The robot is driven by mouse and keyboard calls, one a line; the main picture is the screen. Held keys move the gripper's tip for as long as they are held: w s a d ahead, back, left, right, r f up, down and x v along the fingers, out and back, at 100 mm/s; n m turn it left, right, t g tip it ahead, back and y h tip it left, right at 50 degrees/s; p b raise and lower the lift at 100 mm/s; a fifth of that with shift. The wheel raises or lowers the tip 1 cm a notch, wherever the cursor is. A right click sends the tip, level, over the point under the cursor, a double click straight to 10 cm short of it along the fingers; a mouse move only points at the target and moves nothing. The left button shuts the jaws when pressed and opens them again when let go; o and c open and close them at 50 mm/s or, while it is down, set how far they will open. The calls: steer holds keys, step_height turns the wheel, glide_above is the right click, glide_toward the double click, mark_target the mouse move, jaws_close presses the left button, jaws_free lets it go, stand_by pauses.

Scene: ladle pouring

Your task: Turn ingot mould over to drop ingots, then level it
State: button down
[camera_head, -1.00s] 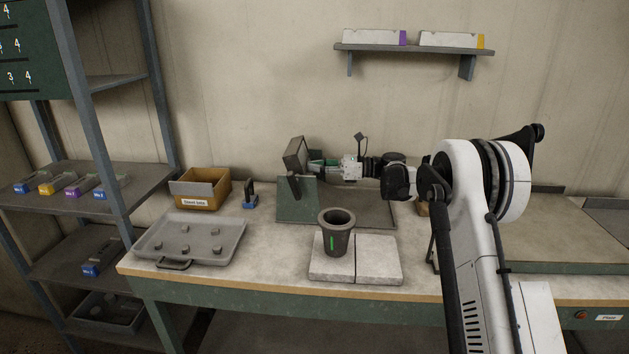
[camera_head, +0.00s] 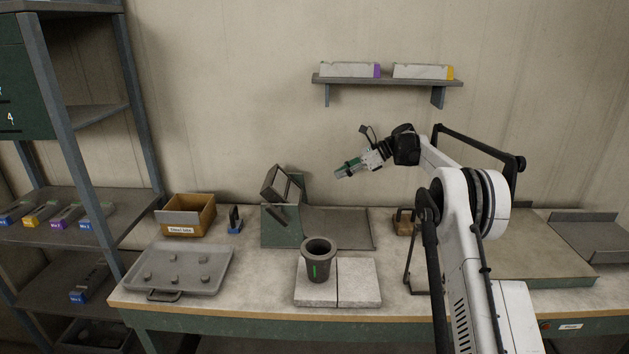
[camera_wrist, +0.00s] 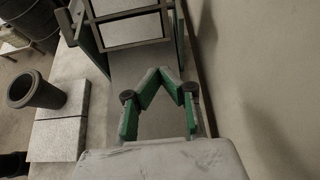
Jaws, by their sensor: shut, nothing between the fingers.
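The ingot mould (camera_head: 282,185) is a dark metal block tilted in its green stand (camera_head: 283,228) at the back of the bench. In the wrist view the mould (camera_wrist: 128,28) shows as a frame with crossbars between green side plates. I cannot tell whether any ingots are inside. A grey plate (camera_head: 340,228) lies to the right of the stand, with no ingots visible on it. My gripper (camera_head: 343,171) is up and to the right of the mould, apart from it. In the wrist view my gripper (camera_wrist: 172,88) is shut and empty, its fingers angled together.
A dark crucible (camera_head: 318,262) stands on pale slabs (camera_head: 358,283) in front. A grey tray (camera_head: 210,272) with several small lumps is at left, with a cardboard box (camera_head: 190,212) behind. A wall shelf (camera_head: 388,81) is above. A shelf rack (camera_head: 60,120) stands at far left.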

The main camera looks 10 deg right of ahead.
steer(key=x, duration=1.4)
steer(key=shift+p, duration=0.35)
